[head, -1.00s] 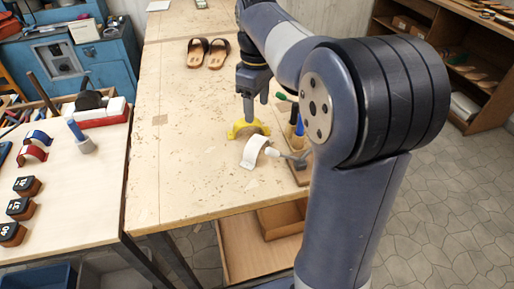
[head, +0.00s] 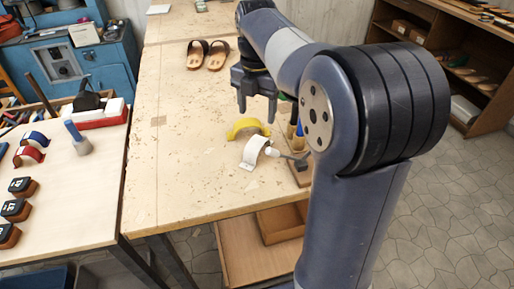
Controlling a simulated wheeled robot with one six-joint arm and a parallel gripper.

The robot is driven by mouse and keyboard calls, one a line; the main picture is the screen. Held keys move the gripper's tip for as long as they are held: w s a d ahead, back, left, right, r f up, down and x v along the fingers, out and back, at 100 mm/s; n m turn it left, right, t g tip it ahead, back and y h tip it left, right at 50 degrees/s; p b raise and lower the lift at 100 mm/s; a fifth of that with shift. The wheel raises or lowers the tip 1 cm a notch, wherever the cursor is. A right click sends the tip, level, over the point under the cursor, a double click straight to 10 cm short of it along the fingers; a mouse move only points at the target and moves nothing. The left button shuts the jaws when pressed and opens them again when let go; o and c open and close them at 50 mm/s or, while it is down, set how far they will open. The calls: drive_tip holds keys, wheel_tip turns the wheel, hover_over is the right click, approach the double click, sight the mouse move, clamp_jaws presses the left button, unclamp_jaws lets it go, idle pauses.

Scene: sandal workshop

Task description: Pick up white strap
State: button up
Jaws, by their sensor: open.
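The white strap (head: 253,153) is an arched band standing on the wooden workbench (head: 185,180), near its front right part. A yellow strap (head: 245,126) of similar arched shape stands just behind it. My gripper (head: 257,110) is open and empty, fingers pointing down, above and behind the yellow strap. It is apart from the white strap. My arm covers part of the bench's right side.
A hammer (head: 291,157) and upright tools (head: 294,133) stand close to the right of the straps. A pair of sandals (head: 208,54) lies at the back. The left table (head: 75,205) holds red and blue straps and numbered blocks. The bench's middle is clear.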

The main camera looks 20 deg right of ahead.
sight(257, 141)
wheel_tip(257, 141, down, 10)
drive_tip(key=shift+w, duration=0.15)
drive_tip(key=shift+d, duration=0.1)
idle(0.3)
drive_tip(key=shift+c, duration=0.5)
drive_tip(key=shift+r, duration=0.1)
drive_tip(key=c, duration=1)
